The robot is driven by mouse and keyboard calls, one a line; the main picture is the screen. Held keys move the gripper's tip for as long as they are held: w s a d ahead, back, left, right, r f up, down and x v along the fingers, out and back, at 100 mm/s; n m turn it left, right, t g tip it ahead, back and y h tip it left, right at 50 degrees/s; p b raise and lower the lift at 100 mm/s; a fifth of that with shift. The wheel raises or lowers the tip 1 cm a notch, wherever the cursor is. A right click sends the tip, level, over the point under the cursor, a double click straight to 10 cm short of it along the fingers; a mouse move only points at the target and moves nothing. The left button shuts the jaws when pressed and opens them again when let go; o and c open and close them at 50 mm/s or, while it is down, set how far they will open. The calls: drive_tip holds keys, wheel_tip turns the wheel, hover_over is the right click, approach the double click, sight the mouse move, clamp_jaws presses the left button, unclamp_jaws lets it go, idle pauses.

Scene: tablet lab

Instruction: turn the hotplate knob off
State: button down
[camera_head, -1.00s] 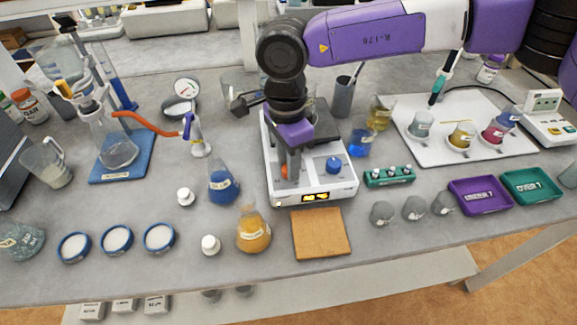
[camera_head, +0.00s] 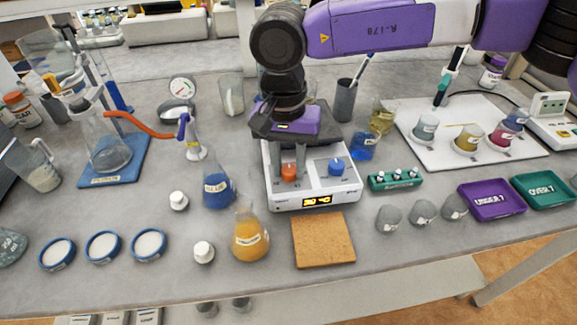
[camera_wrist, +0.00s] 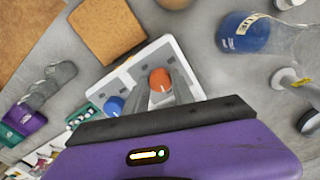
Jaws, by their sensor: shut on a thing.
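The white hotplate (camera_head: 345,195) stands mid-bench, with an orange knob (camera_head: 289,173) on the left of its control face and a blue knob (camera_head: 336,167) on the right. A lit display (camera_head: 316,202) sits on its front edge; its reading is too small to be sure of. My gripper (camera_head: 289,166) points down at the orange knob and is shut on it. In the wrist view the orange knob (camera_wrist: 160,79) shows at the fingertips, with a white pointer line; the blue knob (camera_wrist: 114,105) is beside it, apart from the fingers. My gripper hides the rear of the hotplate.
A blue-liquid flask (camera_head: 217,190) and an orange-liquid flask (camera_head: 250,238) stand close left of the hotplate. A cork mat (camera_head: 323,240) lies in front. A green rack (camera_head: 395,179) and a blue beaker (camera_head: 364,146) are close on the right.

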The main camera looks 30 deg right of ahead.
sight(287, 170)
drive_tip(key=shift+n, duration=0.8)
drive_tip(key=c, duration=1.1)
unclamp_jaws()
drive_tip(key=shift+o, duration=0.2)
drive_tip(key=shift+r, duration=0.1)
wheel_tip(287, 170, up, 8)
drive_tip(key=shift+a+f+b, duration=0.15)
drive_tip(key=shift+b, duration=0.25)
